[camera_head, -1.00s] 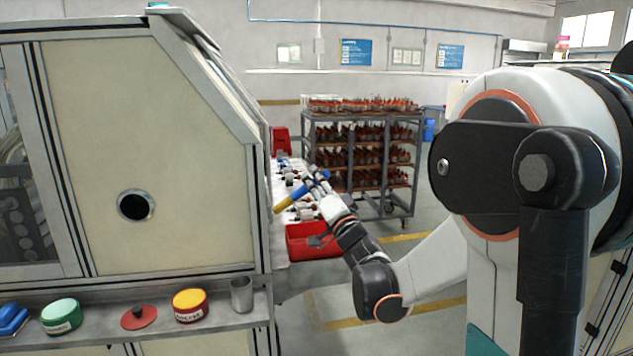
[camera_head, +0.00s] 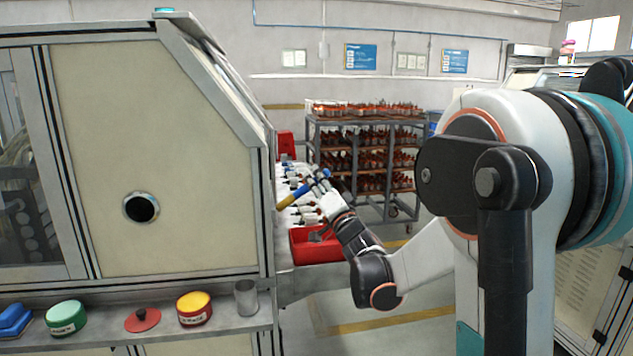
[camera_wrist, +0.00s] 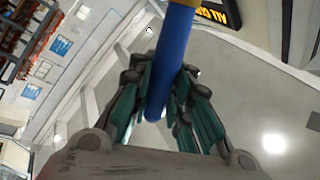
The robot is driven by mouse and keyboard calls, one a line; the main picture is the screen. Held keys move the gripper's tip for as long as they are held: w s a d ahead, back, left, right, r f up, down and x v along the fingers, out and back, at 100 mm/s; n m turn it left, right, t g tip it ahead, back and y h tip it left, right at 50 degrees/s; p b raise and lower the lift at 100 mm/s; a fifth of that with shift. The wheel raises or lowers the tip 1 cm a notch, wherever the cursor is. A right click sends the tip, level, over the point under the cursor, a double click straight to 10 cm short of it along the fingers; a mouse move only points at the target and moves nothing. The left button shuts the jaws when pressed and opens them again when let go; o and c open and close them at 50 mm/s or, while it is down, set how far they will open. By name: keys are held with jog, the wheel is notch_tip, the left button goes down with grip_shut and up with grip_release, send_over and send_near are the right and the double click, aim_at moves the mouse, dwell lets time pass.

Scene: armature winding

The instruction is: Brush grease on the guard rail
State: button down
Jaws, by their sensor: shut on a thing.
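My gripper (camera_head: 324,184) is shut on the handle of a brush, which shows a blue part and a yellow part (camera_head: 287,201) in the head view. The brush slants down to the left, over the bench beside the machine. In the wrist view the blue handle (camera_wrist: 174,55) stands between the teal fingers of my gripper (camera_wrist: 162,85). A bit of yellow shows at the top edge there. The bristle tip is too small to make out. I cannot pick out the guard rail for certain. A red jar with a yellow top (camera_head: 194,308) stands on the front shelf.
A red lid (camera_head: 142,320), a green jar (camera_head: 67,317), a metal cup (camera_head: 246,298) and a blue object (camera_head: 14,319) share the shelf. A red bin (camera_head: 318,246) sits below my gripper. The cream machine (camera_head: 155,160) fills the left. A loaded rack (camera_head: 368,165) stands behind.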

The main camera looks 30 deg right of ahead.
jog(key=s, duration=0.2)
jog(key=s+a, duration=0.1)
jog(key=shift+s, duration=0.35)
jog(key=shift+s+d, duration=0.3)
jog(key=shift+d, duration=0.65)
jog(key=shift+s+d, duration=0.25)
jog(key=shift+d, duration=0.7)
jog(key=shift+s+d, duration=0.3)
jog(key=shift+d, duration=0.75)
jog(key=d, duration=0.2)
jog(key=shift+s+d, duration=0.3)
jog(key=shift+s, duration=0.1)
